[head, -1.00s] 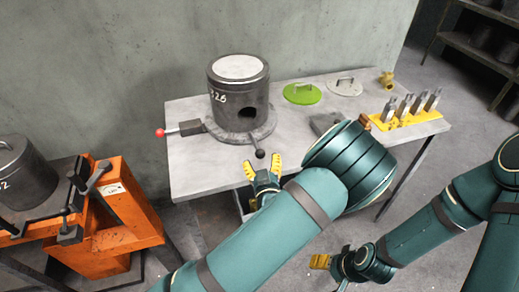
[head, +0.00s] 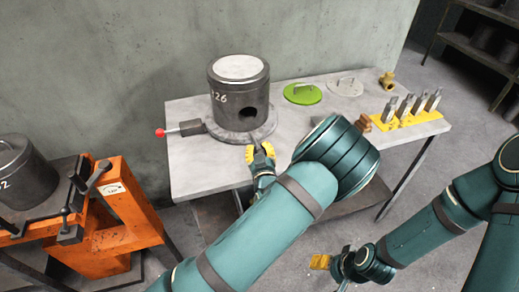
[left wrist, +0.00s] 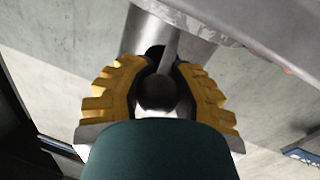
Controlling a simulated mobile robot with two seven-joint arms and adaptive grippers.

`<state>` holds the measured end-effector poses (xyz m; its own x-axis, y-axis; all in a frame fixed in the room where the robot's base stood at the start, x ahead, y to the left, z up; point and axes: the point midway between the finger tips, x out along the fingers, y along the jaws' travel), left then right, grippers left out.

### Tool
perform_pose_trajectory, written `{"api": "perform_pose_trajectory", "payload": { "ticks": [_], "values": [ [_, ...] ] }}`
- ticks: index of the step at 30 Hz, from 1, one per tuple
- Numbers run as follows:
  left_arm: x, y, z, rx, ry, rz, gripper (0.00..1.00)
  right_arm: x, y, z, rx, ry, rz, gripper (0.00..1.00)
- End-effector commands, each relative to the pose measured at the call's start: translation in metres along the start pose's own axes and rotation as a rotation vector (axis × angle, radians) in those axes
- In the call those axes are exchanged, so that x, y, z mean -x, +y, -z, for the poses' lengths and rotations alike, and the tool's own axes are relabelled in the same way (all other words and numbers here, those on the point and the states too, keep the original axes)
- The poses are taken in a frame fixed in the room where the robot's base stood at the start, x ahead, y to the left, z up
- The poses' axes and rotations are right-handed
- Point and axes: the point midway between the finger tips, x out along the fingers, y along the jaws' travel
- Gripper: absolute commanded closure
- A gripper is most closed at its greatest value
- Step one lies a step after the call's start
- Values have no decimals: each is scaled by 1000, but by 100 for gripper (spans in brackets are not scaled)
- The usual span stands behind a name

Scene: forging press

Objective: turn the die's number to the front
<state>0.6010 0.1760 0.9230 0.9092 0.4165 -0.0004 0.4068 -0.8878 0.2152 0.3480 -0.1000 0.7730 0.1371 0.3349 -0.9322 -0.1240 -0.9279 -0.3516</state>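The die (head: 240,92) is a dark steel cylinder with a pale top and a round side hole. It stands upright on a round turntable (head: 228,134) on the grey table. Its white number (head: 220,98), ending in 26, is on the left of the visible side. A handle with a black ball knob (left wrist: 157,94) sticks out from the turntable's front. My left gripper (head: 260,149) is at this handle, its yellow fingers open on both sides of the knob, with gaps visible in the left wrist view. My right gripper (head: 322,262) hangs low, away from the table, its opening unclear.
A red-knobbed lever on a block (head: 184,130) sits left of the turntable. A green lid (head: 302,95), a grey lid (head: 345,88) and a yellow rack of metal pieces (head: 410,120) lie to the right. An orange stand (head: 128,205) holds another cylinder (head: 25,172) at left.

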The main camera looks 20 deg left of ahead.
Motion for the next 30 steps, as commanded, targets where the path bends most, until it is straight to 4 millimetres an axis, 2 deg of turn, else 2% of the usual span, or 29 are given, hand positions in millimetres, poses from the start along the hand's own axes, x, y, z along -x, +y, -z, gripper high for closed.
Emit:
{"api": "perform_pose_trajectory", "payload": {
  "ticks": [10,14,22,25,30],
  "values": [
    [-2,9,-2,4,10,14,100,-4,2,-1,1,-2,0,34],
    [-6,24,-6,7,29,70,100,-14,5,-4,3,-7,1,34],
    [-25,72,-17,8,31,112,100,-36,13,-4,5,-3,1,34],
    [-29,80,-16,6,32,112,100,-38,14,-3,5,-1,1,34],
    [-30,82,-15,5,32,113,100,-38,14,-3,6,0,1,34]
  ]
}}
